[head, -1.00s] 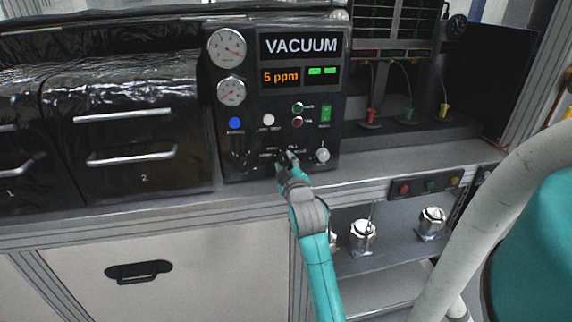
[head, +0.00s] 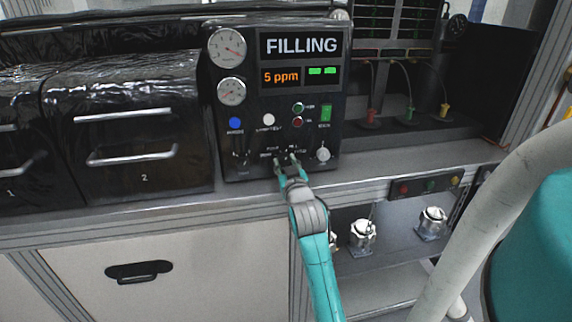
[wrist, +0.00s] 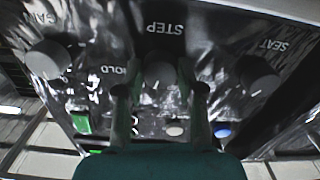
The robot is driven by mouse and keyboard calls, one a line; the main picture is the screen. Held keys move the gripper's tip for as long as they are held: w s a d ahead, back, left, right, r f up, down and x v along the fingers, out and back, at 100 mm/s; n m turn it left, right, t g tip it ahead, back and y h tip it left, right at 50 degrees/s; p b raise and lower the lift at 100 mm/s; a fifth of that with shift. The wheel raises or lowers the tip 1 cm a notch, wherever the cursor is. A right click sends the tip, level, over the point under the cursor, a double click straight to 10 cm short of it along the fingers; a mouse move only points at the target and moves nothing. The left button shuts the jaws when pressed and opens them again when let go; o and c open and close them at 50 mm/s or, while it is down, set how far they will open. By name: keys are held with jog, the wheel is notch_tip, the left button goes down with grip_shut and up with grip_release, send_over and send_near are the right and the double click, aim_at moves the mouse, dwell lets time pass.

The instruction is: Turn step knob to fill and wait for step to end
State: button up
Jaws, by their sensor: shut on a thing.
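The control panel (head: 252,100) stands on the bench, and its upper display (head: 301,44) reads FILLING. A lower display (head: 281,77) reads 5 ppm, beside two lit green bars. My gripper (head: 286,160) reaches the panel's lower middle. In the wrist view, the step knob (wrist: 160,72) sits under the STEP label, with my gripper (wrist: 160,92) shut on it, one finger on each side. The knob's pointer and part of its surrounding labels are hard to read. In the head view my gripper hides most of the knob.
In the wrist view, one knob (wrist: 48,60) stands left of the step knob, and the seat knob (wrist: 260,76) stands right. Two gauges (head: 229,66) and a blue button (head: 235,122) are on the panel. Black drawers (head: 128,135) lie left; hoses with coloured fittings (head: 408,112) hang right.

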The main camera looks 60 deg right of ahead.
jog(key=shift+m, duration=0.9)
jog(key=o, duration=1.1)
jog(key=shift+o, duration=0.2)
jog(key=v, duration=1.2)
jog(key=shift+f, duration=0.1)
